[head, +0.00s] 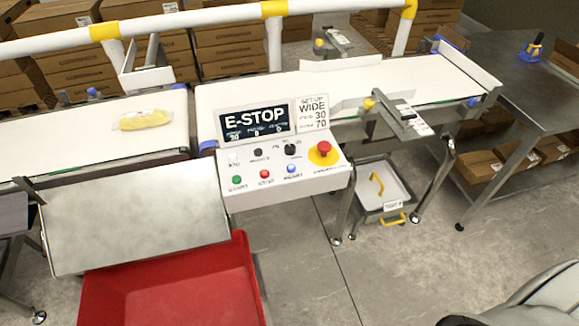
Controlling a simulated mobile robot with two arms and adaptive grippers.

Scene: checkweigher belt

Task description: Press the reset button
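The control panel (283,189) is a white sloped box on the front of the conveyor. Its lower row has a green button (237,180), a red button (264,174) and a blue button (291,168). Their labels are too small to read with certainty, so I cannot confirm which says reset. A red mushroom emergency stop (323,149) on a yellow base is at the panel's right. The dark display (254,120) reads E-STOP. Neither gripper is in view; part of my own arm or body shows at the bottom right.
A sloped metal plate (135,215) and a red bin (170,285) stand left of the panel. A yellow package (145,120) lies on the left belt. A metal bracket (403,118) juts out at the right, above a grey-white tray (378,190). The floor (300,270) before the panel is clear.

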